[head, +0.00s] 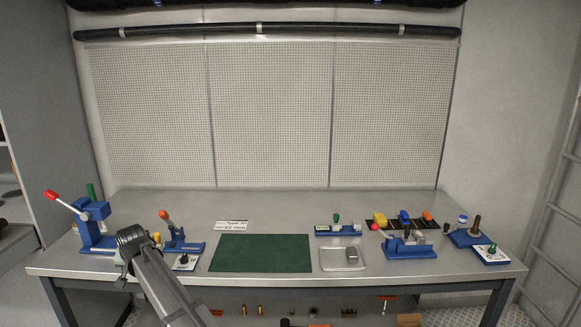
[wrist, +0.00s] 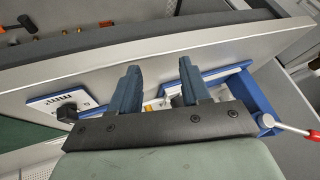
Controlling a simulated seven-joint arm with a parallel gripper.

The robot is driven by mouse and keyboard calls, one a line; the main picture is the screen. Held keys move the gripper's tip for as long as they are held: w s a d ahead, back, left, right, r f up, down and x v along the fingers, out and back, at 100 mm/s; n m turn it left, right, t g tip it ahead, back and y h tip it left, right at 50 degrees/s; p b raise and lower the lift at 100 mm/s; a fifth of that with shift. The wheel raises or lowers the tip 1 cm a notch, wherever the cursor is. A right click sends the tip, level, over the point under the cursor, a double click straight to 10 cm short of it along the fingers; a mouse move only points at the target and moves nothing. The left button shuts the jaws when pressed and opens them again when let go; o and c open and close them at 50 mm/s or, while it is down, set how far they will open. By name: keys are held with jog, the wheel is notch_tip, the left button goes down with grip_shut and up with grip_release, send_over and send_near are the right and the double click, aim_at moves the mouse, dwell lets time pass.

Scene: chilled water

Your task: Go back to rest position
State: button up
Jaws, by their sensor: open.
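My gripper (wrist: 160,72) shows in the wrist view with its two dark fingers apart and nothing between them. In the head view my arm reaches from the bottom edge to the left front part of the bench, and its fingers are mostly hidden there. A blue lever press (head: 96,228) with a red-tipped lever stands just left of my arm. A small blue-edged panel (head: 185,261) with a black knob lies just right of it; it also shows left of the fingers in the wrist view (wrist: 42,98).
A green mat (head: 260,253) lies mid-bench. A clear tray (head: 330,262) holds a grey block (head: 352,256). More blue fixtures (head: 408,246) stand at right. The bench's front edge (head: 290,275) runs below my arm's end.

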jog(key=s+d+f+g+h, duration=0.2)
jog(key=d+f+h, duration=0.1)
jog(key=d+f, duration=1.9)
jog(key=s+d+f+g+h, duration=0.1)
jog(key=s+d+f+g, duration=0.1)
jog(key=s+d+f, duration=0.55)
jog(key=s+d+f+g+h, duration=0.1)
jog(key=s+d+f, duration=0.1)
jog(key=d+f, duration=0.9)
jog(key=s+d+f+m+g, duration=0.15)
jog(key=s+d+f, duration=0.25)
jog(key=s+d, duration=0.4)
jog(key=s+d+f+g, duration=0.2)
jog(key=s+d+f, duration=0.2)
jog(key=s+d, duration=0.4)
jog(key=s+d+g, duration=0.1)
jog(key=s+d, duration=0.2)
jog(key=s, duration=0.3)
jog(key=s+d+f+g, duration=0.1)
jog(key=s+d, duration=0.1)
jog(key=s, duration=0.5)
jog(key=s+d+m+g, duration=0.1)
jog(key=s+d, duration=0.2)
jog(key=s, duration=0.4)
jog(key=shift+d+f+y, duration=0.25)
jog(key=shift+d+y, duration=0.05)
jog(key=shift+s+g, duration=0.1)
jog(key=shift+g, duration=0.15)
